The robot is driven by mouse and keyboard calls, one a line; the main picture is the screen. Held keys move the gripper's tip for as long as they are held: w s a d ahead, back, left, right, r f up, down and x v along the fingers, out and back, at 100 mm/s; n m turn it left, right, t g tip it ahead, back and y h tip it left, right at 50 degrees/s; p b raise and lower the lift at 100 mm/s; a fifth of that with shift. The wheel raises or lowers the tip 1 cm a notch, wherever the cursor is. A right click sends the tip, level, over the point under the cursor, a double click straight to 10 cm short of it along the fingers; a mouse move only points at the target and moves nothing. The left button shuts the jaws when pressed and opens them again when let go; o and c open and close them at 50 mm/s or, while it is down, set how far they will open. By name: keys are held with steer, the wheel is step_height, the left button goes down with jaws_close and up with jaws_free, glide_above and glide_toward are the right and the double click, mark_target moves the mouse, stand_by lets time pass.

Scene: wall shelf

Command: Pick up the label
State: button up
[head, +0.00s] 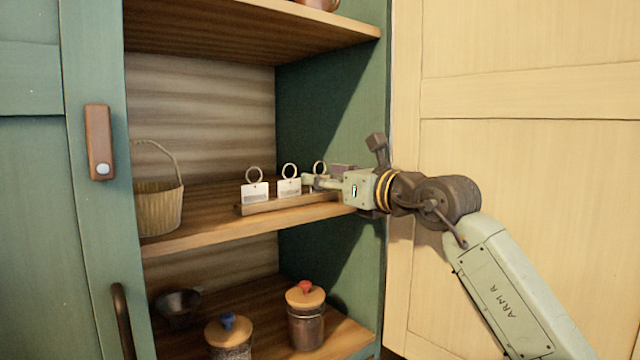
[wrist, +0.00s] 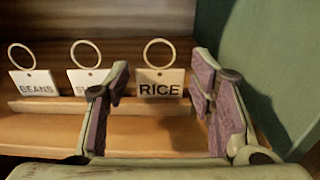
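Three white labels with ring tops stand in a row on a wooden strip on the middle shelf. In the wrist view, they are the BEANS label (wrist: 36,84), a middle label (wrist: 80,78) whose word is mostly hidden by my left finger, and the RICE label (wrist: 160,84). My gripper (wrist: 164,78) is open, with the RICE label showing between its fingertips and nothing clearly gripped. In the head view, my gripper (head: 316,183) is at the right end of the row and hides most of the RICE label; its ring (head: 319,168) shows above.
The wooden strip (head: 262,208) lies near the shelf's front edge. A green cabinet side wall (wrist: 270,70) is close to my right finger. A wicker basket (head: 158,208) stands at the shelf's left. Jars (head: 306,325) and a dark bowl (head: 177,308) are on the shelf below.

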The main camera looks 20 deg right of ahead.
steer(key=c, duration=0.4)
steer(key=shift+c, duration=0.2)
steer(key=shift+r, duration=0.5)
step_height(320, 180, up, 2)
steer(key=shift+r+b, duration=0.1)
steer(key=shift+b, duration=0.5)
steer(key=d+r+b+v, duration=0.1)
steer(key=r+b+v, duration=0.1)
steer(key=v, duration=1.4)
steer(key=shift+b, duration=0.9)
